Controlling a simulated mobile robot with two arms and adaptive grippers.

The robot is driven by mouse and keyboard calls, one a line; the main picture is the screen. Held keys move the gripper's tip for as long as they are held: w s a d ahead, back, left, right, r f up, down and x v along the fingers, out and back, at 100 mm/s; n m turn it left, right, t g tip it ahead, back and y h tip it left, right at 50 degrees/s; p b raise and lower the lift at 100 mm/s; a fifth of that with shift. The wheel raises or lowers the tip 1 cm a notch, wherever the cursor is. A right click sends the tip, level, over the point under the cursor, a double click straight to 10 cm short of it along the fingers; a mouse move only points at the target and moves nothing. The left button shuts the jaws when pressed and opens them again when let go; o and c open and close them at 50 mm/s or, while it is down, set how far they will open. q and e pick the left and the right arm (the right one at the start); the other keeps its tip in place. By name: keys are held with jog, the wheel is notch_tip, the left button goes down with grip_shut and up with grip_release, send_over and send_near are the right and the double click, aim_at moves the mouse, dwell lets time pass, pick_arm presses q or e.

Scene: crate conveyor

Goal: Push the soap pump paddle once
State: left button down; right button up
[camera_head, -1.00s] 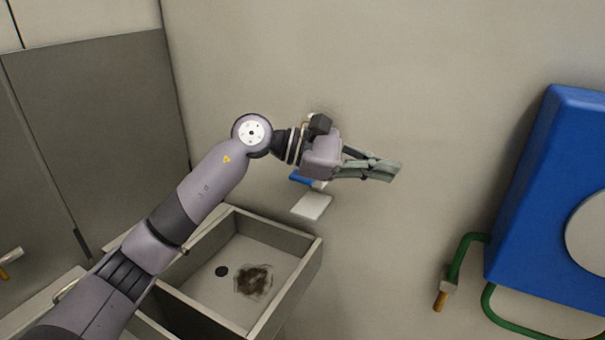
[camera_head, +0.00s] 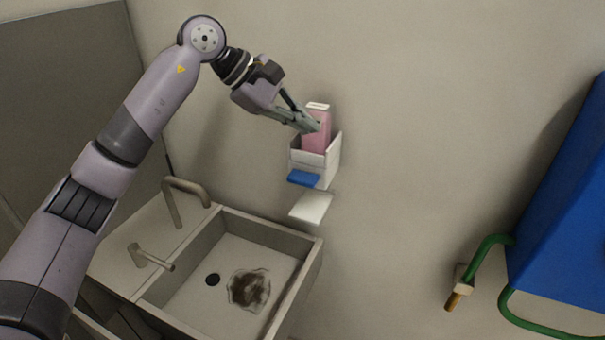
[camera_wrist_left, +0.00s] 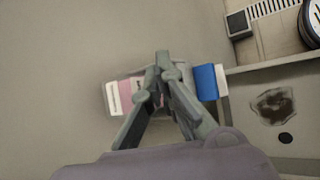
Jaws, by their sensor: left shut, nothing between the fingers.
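The soap dispenser (camera_head: 332,160) is a white wall holder with a pink bottle (camera_head: 318,140) standing in it. Its blue paddle (camera_head: 303,178) sticks out low at the front, above a white tray (camera_head: 311,207). My left gripper (camera_head: 314,127) is shut and empty, in front of the bottle's upper part and above the paddle. I cannot tell whether it touches the bottle. In the left wrist view the shut fingertips (camera_wrist_left: 162,54) cover the middle of the dispenser, and the blue paddle (camera_wrist_left: 206,82) shows to their right. My right gripper is not in view.
A sink basin (camera_head: 297,287) with a dark stain lies below the dispenser. A bent faucet (camera_head: 186,186) and a short spout (camera_head: 152,258) stand at its left. The wall between is bare.

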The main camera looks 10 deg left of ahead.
pick_arm(q)
jog(key=b, duration=0.5)
send_over(303, 179)
notch_tip(303, 179, down, 8)
jog(key=shift+w+r, duration=0.1)
jog(key=shift+f+b, duration=0.55)
jog(key=shift+f, duration=0.05)
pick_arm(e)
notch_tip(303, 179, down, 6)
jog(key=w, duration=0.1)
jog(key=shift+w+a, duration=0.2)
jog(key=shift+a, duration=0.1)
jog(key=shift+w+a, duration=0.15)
pick_arm(q)
jog(key=shift+f, duration=0.15)
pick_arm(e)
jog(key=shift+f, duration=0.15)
